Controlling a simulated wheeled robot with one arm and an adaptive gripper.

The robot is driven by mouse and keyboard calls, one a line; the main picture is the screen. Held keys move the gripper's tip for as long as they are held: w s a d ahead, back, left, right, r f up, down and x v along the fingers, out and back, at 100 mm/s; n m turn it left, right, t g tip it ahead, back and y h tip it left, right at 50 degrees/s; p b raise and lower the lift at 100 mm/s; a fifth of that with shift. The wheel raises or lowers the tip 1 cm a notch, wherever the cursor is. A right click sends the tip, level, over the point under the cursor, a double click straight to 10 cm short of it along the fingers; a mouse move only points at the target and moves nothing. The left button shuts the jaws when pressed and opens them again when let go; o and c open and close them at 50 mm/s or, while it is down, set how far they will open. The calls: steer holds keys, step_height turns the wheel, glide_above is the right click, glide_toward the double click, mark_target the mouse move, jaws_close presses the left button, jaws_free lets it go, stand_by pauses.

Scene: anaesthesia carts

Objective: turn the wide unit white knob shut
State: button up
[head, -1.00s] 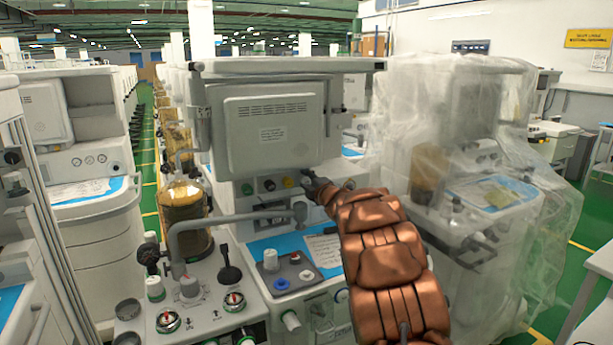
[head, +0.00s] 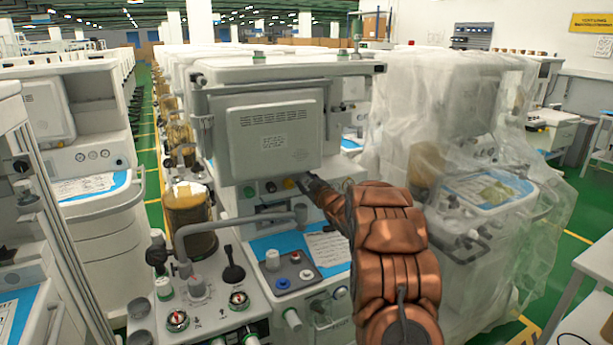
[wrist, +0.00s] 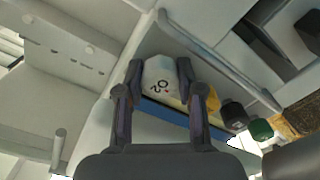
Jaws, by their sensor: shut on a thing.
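The white knob (wrist: 160,76), marked with an O and a 2, is on the front of the wide unit (head: 272,125), below its large grey panel. In the wrist view my gripper (wrist: 159,84) has one finger on each side of the knob and is shut on it. In the head view my gripper (head: 304,182) reaches the right end of the knob row and hides the white knob. A yellow knob (wrist: 213,98), a black knob (wrist: 233,115) and a green knob (wrist: 261,129) sit beside it in a row.
A grey bent pipe (head: 235,222) and a panel with gauges (head: 205,312) stand at front left. A plastic-covered machine (head: 455,190) stands close on the right of my arm. A green floor aisle (head: 150,175) runs at left.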

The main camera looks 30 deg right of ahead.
steer(key=m+p, duration=0.3)
steer(key=m, duration=0.2)
steer(key=shift+r+p, duration=0.15)
steer(key=shift+p, duration=0.25)
steer(key=shift+m+p, duration=1.1)
steer(key=shift+m, duration=1.2)
steer(key=o, duration=0.9)
steer(key=shift+s+a, duration=0.2)
steer(key=shift+s, duration=1.8)
steer(key=shift+s+a, duration=0.15)
steer(key=shift+s, duration=1.8)
steer(key=shift+s+a, duration=0.2)
steer(key=shift+s, duration=1.8)
